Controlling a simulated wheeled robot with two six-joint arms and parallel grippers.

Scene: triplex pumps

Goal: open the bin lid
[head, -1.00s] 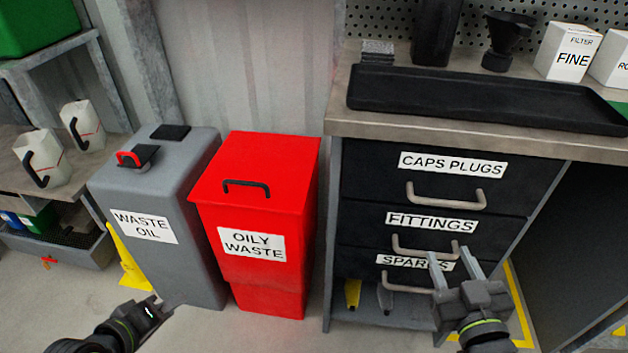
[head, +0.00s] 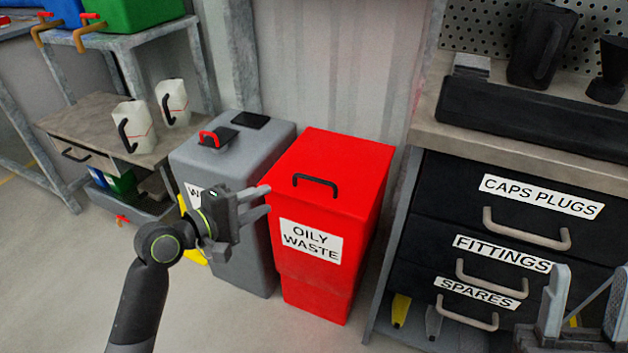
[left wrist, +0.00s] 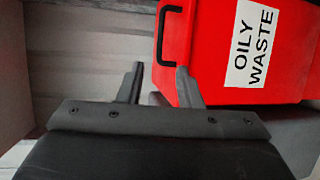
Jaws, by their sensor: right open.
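The red oily waste bin (head: 318,270) stands on the floor, its sloped red lid (head: 345,165) closed with a black handle (head: 316,181) near the front edge. My left gripper (head: 268,201) is open and empty, in front of the grey waste oil bin and just left of the red bin, below the handle's height in the picture. In the left wrist view its two fingers (left wrist: 158,85) are apart, and the red bin (left wrist: 205,85) with its black handle (left wrist: 164,32) lies beyond them. My right gripper (head: 580,300) is open and empty in front of the drawers at the lower right.
The grey waste oil bin (head: 255,230) stands close on the left of the red bin. A black drawer cabinet (head: 450,180) with handles stands to the right. A bench (head: 90,120) with white jugs is at the left.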

